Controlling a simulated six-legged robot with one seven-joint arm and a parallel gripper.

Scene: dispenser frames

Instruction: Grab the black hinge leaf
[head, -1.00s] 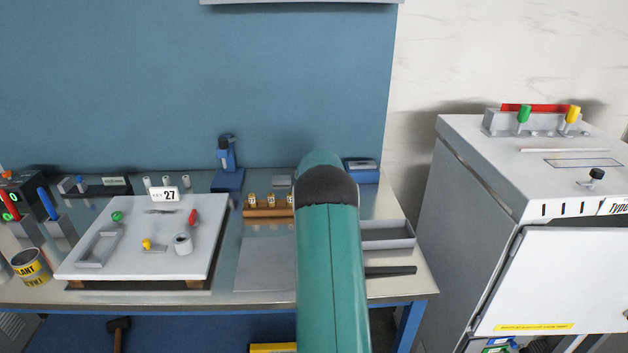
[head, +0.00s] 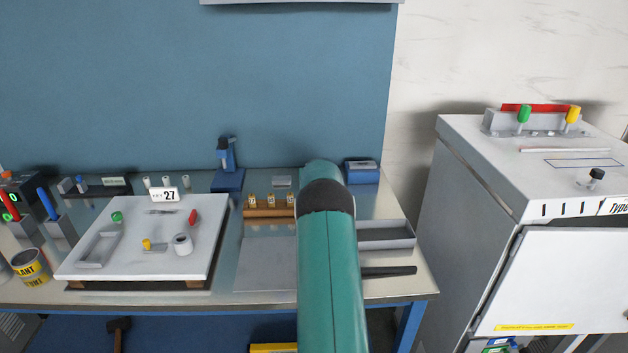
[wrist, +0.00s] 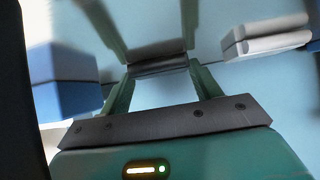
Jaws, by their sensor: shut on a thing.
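The black hinge leaf (wrist: 158,64) shows in the wrist view as a dark, flat piece between the fingertips of my gripper (wrist: 160,72). My gripper's two green fingers are shut on it, one at each end. Finger-like reflections show on the shiny surface beyond it. I cannot tell whether the leaf touches that surface. In the head view my green arm hides both gripper and leaf.
A blue box (head: 361,171) stands at the table's back right; a blue block (wrist: 65,82) is left of my gripper in the wrist view. A grey tray (head: 387,236) and dark bar (head: 388,271) lie right of my arm. A white board (head: 140,262) lies left.

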